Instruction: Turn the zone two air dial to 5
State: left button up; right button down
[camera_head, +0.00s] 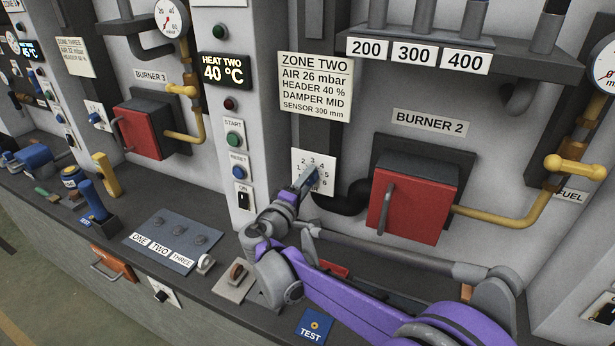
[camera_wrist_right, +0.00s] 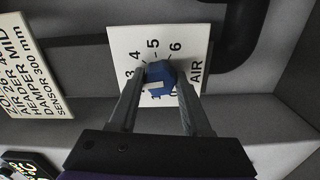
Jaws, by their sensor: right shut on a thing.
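The zone two air dial is a blue knob (camera_head: 313,177) on a white plate (camera_head: 329,183) with numbers around it, below the ZONE TWO card (camera_head: 315,86). The card reads AIR 26 mbar. In the right wrist view the knob (camera_wrist_right: 159,76) is faceted with a pale mark on its face, and 3, 4, 5 and 6 are readable on the plate (camera_wrist_right: 196,42). I cannot tell which number the knob points at. My right gripper (camera_head: 308,180) is shut on the knob, its fingers (camera_wrist_right: 161,86) on either side. My left gripper is out of view.
The red BURNER 2 door (camera_head: 408,208) with its handle and a dark pipe (camera_head: 350,197) lie right of the dial. A switch column (camera_head: 236,167) stands left. A ledge with a ONE TWO THREE panel (camera_head: 170,245) runs below.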

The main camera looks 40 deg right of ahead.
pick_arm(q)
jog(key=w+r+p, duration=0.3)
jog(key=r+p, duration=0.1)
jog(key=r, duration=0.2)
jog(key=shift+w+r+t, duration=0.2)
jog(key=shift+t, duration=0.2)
pick_arm(e)
jog(key=shift+m, duration=8.6)
jog(key=shift+c, duration=1.8)
grip_release()
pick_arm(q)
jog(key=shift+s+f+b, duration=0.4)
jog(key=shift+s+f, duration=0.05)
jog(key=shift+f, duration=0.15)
pick_arm(e)
jog(key=v, duration=1.1)
